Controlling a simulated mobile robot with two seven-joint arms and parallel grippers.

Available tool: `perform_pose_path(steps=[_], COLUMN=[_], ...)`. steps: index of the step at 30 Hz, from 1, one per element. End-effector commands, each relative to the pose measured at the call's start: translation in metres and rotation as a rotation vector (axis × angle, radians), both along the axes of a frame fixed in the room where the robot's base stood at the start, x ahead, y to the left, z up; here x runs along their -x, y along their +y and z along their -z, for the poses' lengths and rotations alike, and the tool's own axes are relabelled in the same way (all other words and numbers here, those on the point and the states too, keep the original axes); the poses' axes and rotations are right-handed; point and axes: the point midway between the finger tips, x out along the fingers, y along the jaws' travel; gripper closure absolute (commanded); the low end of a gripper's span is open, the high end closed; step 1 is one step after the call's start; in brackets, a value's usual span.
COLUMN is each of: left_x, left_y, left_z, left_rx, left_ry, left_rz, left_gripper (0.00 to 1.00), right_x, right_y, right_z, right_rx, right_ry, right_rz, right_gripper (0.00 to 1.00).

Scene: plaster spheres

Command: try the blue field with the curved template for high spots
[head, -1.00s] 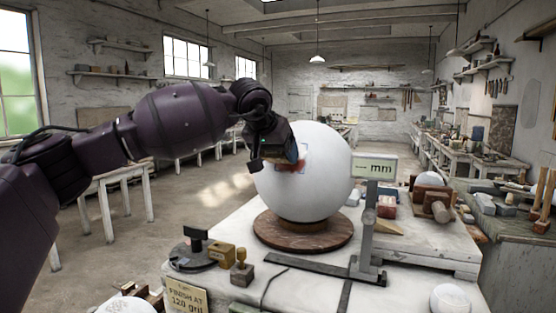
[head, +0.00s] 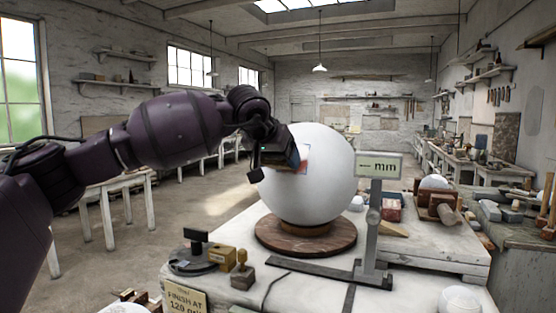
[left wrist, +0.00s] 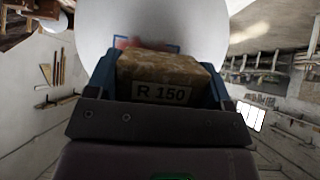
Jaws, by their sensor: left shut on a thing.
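A large white plaster sphere (head: 325,190) stands on a round wooden turntable (head: 275,238). The blue field (head: 308,153) is a thin blue outline on its left face, with reddish marks at it; the gripper partly covers it. Its blue edge also shows in the left wrist view (left wrist: 172,47), with a red patch beside it. My left gripper (head: 287,158) is shut on a tan block labelled R 150 (left wrist: 160,72), the likely curved template. The block is at the sphere's face, over part of the field; I cannot tell whether it touches. My right gripper is not in view.
A gauge stand with a "mm" display (head: 380,166) rises close right of the sphere. A wooden box (head: 221,259), a brass-knobbed block (head: 242,272) and a sign (head: 186,299) sit front left on the white bench (head: 310,293). Several tools and blocks lie at right.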

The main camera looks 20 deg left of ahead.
Motion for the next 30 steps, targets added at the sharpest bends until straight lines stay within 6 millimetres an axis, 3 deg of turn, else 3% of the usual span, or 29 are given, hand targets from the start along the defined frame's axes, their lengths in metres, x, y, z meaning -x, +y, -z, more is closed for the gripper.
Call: perform_pose_path(steps=[10,30], left_x=[-0.005,-0.015], left_y=[-0.001,-0.002], left_z=[0.002,0.006], left_rx=[0.001,0.001], left_ry=[0.0,0.0], left_rz=[0.0,0.0], left_gripper=[0.51,0.51], right_x=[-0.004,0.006], right_y=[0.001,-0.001], right_z=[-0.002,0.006], right_rx=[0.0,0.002], right_ry=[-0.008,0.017], right_rz=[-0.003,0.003], right_gripper=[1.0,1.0])
